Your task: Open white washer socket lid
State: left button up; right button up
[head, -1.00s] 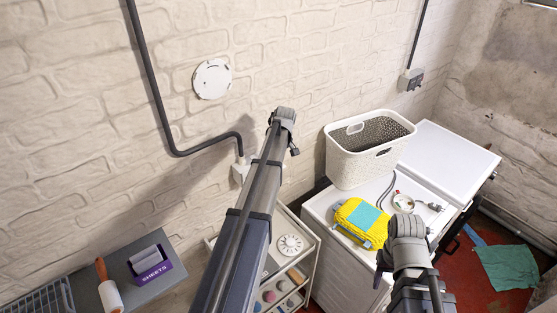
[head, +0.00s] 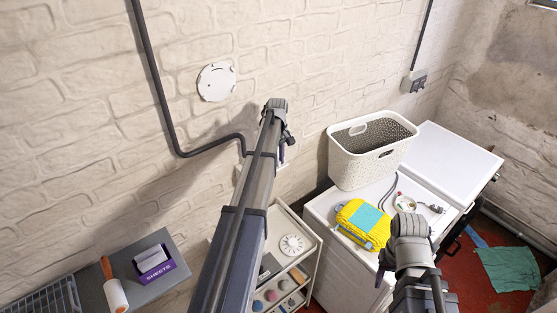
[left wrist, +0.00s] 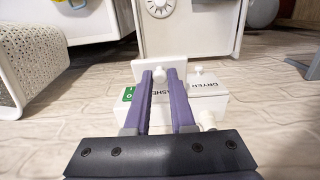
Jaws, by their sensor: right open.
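The white socket box (head: 240,172) sits on the brick wall at the end of the dark pipe, mostly hidden behind my left arm. In the left wrist view it has a lid marked DRYER (left wrist: 206,88) and, beside it, a partly hidden washer label (left wrist: 178,93). A white panel (left wrist: 172,63) with a round knob (left wrist: 160,76) stands beyond the washer label. My left gripper (left wrist: 160,72) has its purple fingers on either side of this knob; contact is unclear. My right gripper (head: 381,277) is open, by the white machine's front, partly hidden by its wrist.
A white basket (head: 352,165), a yellow pack (head: 364,224) and small items stand on the white machine (head: 325,207). A white trolley (head: 308,235) stands below my left arm. A grey shelf (head: 176,285) holds a purple box (head: 157,270).

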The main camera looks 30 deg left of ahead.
pick_arm(q)
jog(key=o, duration=0.5)
jog(key=shift+c, duration=0.2)
